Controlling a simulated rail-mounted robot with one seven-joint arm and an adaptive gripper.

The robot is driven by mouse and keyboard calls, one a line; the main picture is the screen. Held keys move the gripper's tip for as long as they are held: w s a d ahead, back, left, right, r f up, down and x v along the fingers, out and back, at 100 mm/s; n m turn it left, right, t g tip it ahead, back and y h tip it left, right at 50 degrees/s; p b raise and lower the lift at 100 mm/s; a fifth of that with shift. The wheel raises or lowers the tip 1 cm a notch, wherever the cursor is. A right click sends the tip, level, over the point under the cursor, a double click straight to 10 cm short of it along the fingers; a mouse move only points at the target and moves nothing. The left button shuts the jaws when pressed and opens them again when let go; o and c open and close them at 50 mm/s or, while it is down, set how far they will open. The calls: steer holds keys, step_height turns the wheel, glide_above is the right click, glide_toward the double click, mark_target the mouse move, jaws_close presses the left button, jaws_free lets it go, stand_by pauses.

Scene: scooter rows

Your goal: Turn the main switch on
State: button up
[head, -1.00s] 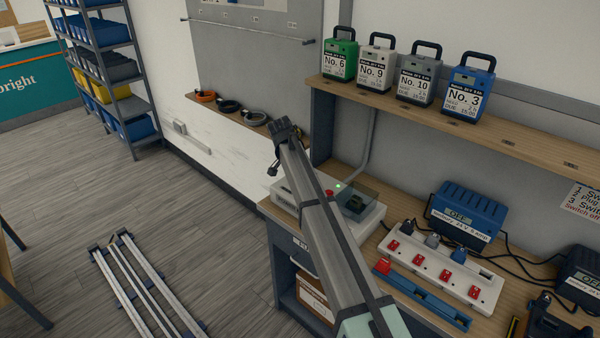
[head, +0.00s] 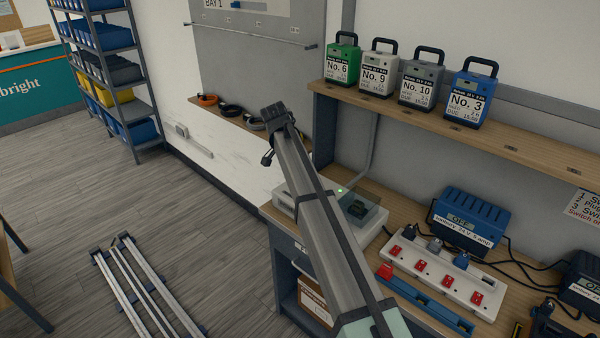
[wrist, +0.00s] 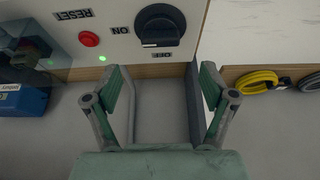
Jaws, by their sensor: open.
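The main switch is a round black knob (wrist: 160,25) on a white panel (wrist: 205,18), upside down in the wrist view. A light mark on it faces the OFF label (wrist: 162,55); the ON label (wrist: 120,31) is to its left. My gripper (wrist: 163,75) is open and empty, its two fingers apart just below the knob in the picture, not touching it. In the head view the white switch box (head: 285,203) stands on the bench's left end, partly behind my arm.
A red button (wrist: 89,39) and a lit green lamp (wrist: 102,58) are beside the knob. A clear cover (head: 368,207) is on the box. A power strip (head: 440,273) and a blue charger reading OFF (head: 470,218) are to the right. A shelf (head: 420,105) hangs above.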

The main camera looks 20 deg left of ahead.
steer(key=shift+v, duration=2.25)
steer(key=shift+f, duration=0.1)
